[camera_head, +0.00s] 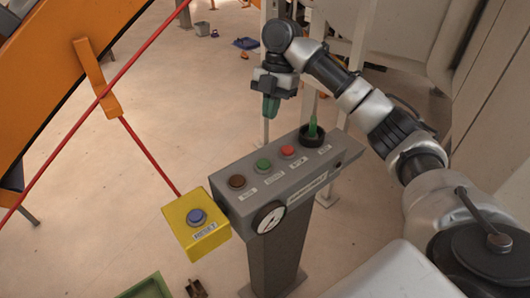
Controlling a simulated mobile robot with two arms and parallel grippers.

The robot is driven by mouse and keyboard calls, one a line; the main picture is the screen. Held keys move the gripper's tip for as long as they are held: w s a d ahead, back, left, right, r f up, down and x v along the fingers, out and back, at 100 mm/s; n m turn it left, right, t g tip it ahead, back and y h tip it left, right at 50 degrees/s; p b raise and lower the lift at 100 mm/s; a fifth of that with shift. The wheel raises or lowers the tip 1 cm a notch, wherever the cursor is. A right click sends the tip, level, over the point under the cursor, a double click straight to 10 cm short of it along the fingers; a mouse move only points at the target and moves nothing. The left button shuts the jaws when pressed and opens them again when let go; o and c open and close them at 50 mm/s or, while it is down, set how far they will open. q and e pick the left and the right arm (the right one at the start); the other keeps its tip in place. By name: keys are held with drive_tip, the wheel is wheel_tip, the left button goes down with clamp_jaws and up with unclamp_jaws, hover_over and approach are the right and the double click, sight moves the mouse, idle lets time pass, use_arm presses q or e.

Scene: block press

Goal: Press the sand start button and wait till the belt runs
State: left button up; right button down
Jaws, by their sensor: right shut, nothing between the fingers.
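A grey control box (285,190) on a post carries a brown button (237,181), a green button (263,165) and a red button (287,151) in a row. Labels stand by the buttons but are too small to read surely, so I cannot tell which is the sand start button. My right gripper (271,107) is shut and empty. It points down with green fingertips, appearing above and behind the box, apart from the buttons. My left gripper is not in view. No belt is clearly recognisable.
A gauge (269,218) is on the front. A yellow box (190,236) with a blue RESET button (197,216) adjoins its left. A red cable and orange frame (60,70) stand left.

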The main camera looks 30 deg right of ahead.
approach(263, 163)
drive_tip(key=shift+s+a, duration=0.3)
drive_tip(key=shift+a, duration=0.2)
drive_tip(key=x, duration=0.1)
drive_tip(key=p+x, duration=0.1)
drive_tip(key=x, duration=0.3)
drive_tip(key=shift+w+d+f+p, duration=0.1)
drive_tip(key=shift+d+f+p, duration=0.1)
drive_tip(key=shift+d+p, duration=0.15)
drive_tip(key=shift+f, duration=0.65)
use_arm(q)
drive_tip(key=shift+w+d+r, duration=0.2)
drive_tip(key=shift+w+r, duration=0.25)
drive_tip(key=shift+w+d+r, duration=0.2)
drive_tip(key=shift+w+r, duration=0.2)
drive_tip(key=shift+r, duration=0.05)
use_arm(e)
drive_tip(key=shift+a+f, duration=0.1)
drive_tip(key=shift+f, duration=0.05)
drive_tip(key=shift+f, duration=0.1)
